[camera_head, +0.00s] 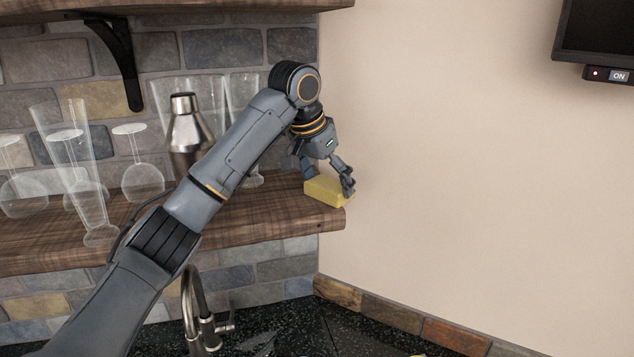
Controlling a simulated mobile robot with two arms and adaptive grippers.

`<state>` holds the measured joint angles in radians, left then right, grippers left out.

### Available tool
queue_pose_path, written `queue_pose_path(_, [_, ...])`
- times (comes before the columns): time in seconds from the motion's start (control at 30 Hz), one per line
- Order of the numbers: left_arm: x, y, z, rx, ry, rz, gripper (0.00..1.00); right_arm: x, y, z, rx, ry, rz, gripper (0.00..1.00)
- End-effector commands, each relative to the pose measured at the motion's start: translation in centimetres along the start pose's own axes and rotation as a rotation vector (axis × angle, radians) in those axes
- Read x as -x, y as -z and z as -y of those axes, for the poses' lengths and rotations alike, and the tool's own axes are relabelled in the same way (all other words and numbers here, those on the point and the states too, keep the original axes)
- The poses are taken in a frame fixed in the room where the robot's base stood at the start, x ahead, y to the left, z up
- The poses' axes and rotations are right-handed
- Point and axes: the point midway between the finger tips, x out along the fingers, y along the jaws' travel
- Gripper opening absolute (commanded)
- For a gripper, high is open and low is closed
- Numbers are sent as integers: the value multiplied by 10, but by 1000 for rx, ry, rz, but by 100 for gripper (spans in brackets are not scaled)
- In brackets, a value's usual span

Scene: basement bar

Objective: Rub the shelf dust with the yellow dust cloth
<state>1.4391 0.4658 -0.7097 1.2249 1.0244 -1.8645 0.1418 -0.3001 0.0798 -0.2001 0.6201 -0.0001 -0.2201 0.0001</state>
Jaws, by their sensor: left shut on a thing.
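The yellow dust cloth (327,191) looks like a small folded block at the right end of the lower wooden shelf (285,222). My left gripper (333,187) is shut on the cloth, its fingers pointing down over the shelf end. The cloth appears to be on or just above the shelf top; I cannot tell whether it touches. No dust can be made out on the visible part of the shelf. My left arm hides part of the shelf. My right gripper is not in view.
Clear glasses (75,170) and a metal shaker (188,135) stand on the shelf, left of and behind my arm. An upper shelf (200,5) with a black bracket (122,65) is above. A faucet (193,310) rises from the dark counter below. A plain wall borders the right.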

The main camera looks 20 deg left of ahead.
Motion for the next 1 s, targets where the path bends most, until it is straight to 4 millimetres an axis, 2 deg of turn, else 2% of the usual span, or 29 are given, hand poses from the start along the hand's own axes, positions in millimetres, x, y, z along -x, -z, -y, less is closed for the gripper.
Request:
queue_pose_path(0.27, [-2, 0, 0, 0, 0, 1, 53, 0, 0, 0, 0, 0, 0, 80])
queue_pose_path(0.6, [7, -21, 15, 1, 1, 3, 53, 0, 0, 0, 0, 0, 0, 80])
queue_pose_path(1.0, [13, -36, 25, 1, 1, 2, 53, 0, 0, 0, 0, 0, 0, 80])
